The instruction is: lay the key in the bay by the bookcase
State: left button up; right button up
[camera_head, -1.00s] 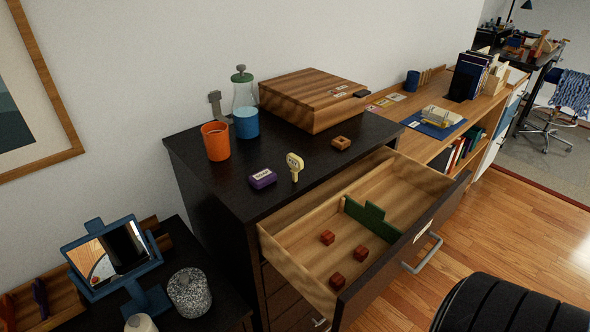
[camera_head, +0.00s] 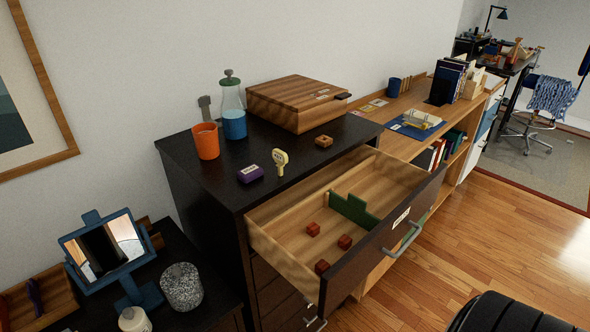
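A pale yellow key (camera_head: 280,160) with a round labelled head stands upright on the dark dresser top (camera_head: 222,187), beside a purple labelled block (camera_head: 250,174). The dresser's top drawer (camera_head: 268,250) is pulled open. A green divider (camera_head: 350,208) splits it into two bays. The bay on the bookcase side (camera_head: 385,186) looks empty. The nearer bay holds three red cubes (camera_head: 313,229). The low wooden bookcase (camera_head: 403,147) stands to the right of the dresser.
An orange cup (camera_head: 206,141), a bottle of blue liquid (camera_head: 233,112), a wooden case (camera_head: 297,105) and a small wooden block (camera_head: 323,141) share the dresser top. A mirror (camera_head: 106,248) stands at lower left. Wooden floor (camera_head: 470,235) is clear at right.

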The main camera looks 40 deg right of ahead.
aim_at(371, 199)
jog(key=k+j+z, duration=0.45)
jog(key=k, duration=0.35)
